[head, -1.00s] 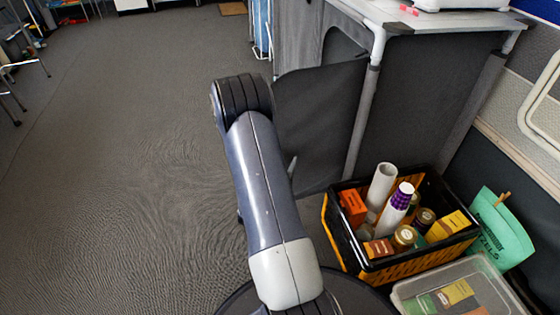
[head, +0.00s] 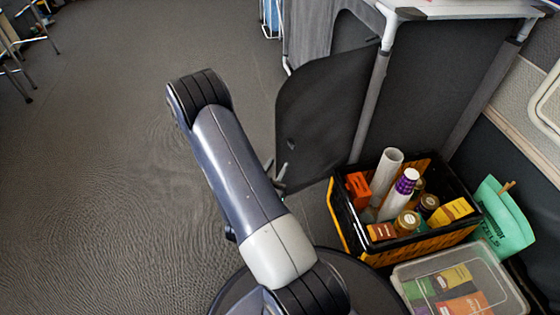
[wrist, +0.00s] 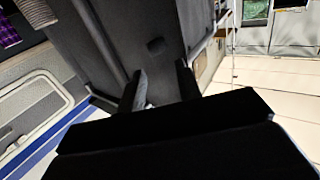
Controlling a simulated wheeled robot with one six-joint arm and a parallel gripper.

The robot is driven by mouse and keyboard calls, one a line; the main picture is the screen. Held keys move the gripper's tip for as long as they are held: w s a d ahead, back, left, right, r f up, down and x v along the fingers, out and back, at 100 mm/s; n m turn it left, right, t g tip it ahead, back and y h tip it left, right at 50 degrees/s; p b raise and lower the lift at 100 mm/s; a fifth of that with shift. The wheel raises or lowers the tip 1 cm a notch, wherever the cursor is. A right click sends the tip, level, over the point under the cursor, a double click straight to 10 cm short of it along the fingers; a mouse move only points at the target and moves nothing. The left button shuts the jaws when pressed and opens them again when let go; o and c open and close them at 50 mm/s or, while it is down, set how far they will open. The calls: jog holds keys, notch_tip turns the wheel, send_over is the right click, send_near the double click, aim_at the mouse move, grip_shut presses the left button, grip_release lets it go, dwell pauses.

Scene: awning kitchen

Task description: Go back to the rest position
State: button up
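My arm reaches up and left across the head view, over the grey floor. My gripper is mostly hidden behind the arm there; only its tips (head: 277,178) show at the arm's right edge, near the dark flap. In the wrist view my gripper's two dark fingers (wrist: 161,82) stand apart with nothing between them. A dark panel is seen beyond them.
A dark fabric flap (head: 318,115) hangs open from the grey cabinet frame (head: 371,95). A black and orange crate (head: 348,232) of bottles and boxes stands right of my arm. A clear lidded box (head: 412,270) and green bag (head: 506,222) are beside it.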

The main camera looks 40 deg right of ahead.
aim_at(290, 144)
dwell(0.4)
jog(key=shift+b+x, duration=0.75)
jog(key=shift+x, duration=2.95)
jog(key=shift+s+d, duration=0.1)
jog(key=shift+s, duration=0.05)
jog(key=shift+r, duration=0.15)
